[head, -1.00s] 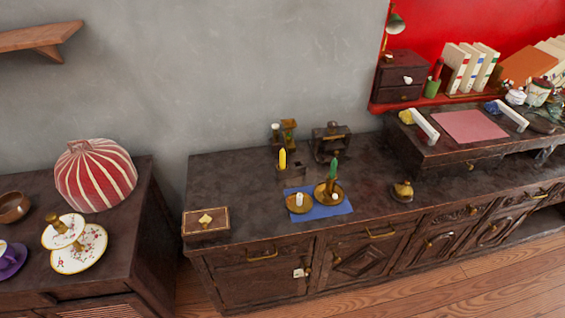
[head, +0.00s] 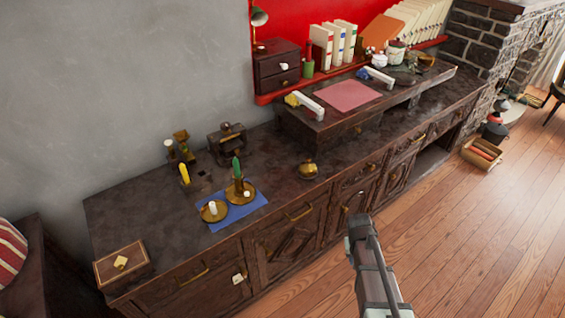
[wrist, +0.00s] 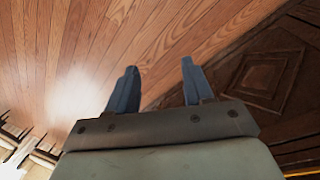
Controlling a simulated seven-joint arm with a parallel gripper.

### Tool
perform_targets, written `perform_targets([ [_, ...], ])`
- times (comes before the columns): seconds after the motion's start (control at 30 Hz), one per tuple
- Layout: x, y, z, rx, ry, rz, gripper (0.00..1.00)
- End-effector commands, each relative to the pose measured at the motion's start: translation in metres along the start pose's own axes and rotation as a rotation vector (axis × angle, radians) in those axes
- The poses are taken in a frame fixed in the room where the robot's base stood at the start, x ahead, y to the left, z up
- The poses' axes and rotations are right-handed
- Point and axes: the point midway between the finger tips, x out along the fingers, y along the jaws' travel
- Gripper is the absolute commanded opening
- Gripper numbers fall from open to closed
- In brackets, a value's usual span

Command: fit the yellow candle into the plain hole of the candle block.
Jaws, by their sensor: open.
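The yellow candle (head: 184,174) stands upright, tilted slightly in the picture, at the back left of the long dark cabinet top. A small dark block (head: 203,178), apparently the candle block, is right beside it. The candle's lower end is too small to tell whether it sits in the block, and I cannot make out the block's holes clearly. My gripper (wrist: 160,84) is open and empty in the wrist view, over the wooden floor by the cabinet front. In the head view my arm rises from the bottom, far to the right of the candle and in front of the cabinet.
A blue cloth (head: 240,213) holds two brass candle holders, one with a green candle (head: 237,168), one with a white candle (head: 212,207). A wooden box (head: 120,263) sits at the left end, a brass bell-like object (head: 308,169) to the right.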

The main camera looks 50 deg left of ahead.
Motion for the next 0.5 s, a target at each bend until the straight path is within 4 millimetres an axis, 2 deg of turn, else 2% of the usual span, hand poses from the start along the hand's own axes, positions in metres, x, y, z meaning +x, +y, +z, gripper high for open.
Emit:
perform_targets([
  [0.03, -0.018, -0.018, -0.019, -0.030, 0.031, 0.007, 0.52],
  [0.2, -0.074, -0.075, -0.061, -0.114, 0.121, 0.027, 0.52],
  [0.37, -0.133, -0.134, -0.090, -0.191, 0.208, 0.039, 0.52],
  [0.5, -0.188, -0.190, -0.108, -0.256, 0.285, 0.045, 0.52],
])
